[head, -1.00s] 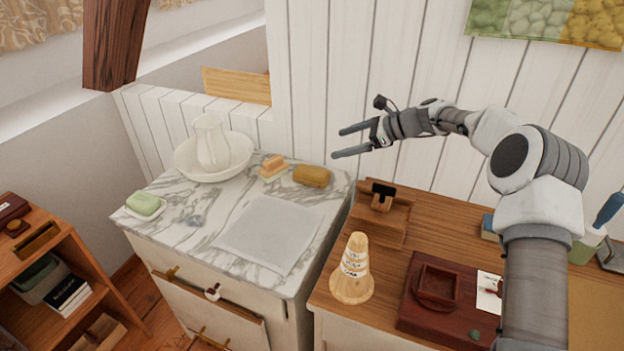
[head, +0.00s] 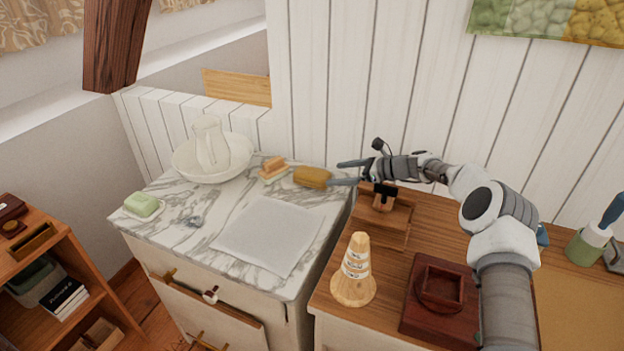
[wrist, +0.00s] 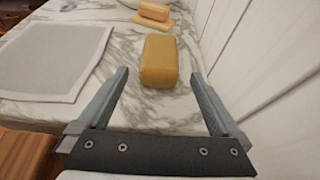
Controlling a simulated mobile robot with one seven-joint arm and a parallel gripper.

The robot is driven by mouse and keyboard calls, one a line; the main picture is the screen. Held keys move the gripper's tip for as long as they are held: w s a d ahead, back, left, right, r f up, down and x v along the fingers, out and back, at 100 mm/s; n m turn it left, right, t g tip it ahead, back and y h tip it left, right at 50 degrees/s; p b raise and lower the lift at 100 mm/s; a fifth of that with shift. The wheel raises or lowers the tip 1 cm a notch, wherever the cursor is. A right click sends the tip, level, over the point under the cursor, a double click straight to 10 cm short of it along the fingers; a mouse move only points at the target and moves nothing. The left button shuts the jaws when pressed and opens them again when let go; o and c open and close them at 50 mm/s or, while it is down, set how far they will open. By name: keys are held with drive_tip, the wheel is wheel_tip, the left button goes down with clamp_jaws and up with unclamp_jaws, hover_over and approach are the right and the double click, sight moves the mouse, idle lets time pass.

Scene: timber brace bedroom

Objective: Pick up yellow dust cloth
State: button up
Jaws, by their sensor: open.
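The yellow dust cloth (head: 312,177) is a mustard-yellow, rounded block-like bundle on the marble top, near its back right corner. In the wrist view the cloth (wrist: 159,61) lies ahead, between the lines of my two fingers and just beyond their tips. My gripper (head: 346,173) is open and empty, reaching in from the right at the cloth's right end. In the wrist view my gripper (wrist: 158,76) shows both fingers spread wider than the cloth. I cannot tell whether a fingertip touches it.
A soap bar on a wooden dish (head: 273,170) sits left of the cloth. A white basin with a jug (head: 212,157) stands further left. A grey mat (head: 268,235) lies in front. The white plank wall (wrist: 262,70) is close on the right. A wooden cone (head: 354,272) stands on the desk.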

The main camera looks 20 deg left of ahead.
sight(325, 175)
drive_tip(key=b+x, duration=0.1)
drive_tip(key=x, duration=0.5)
drive_tip(key=c, duration=1.3)
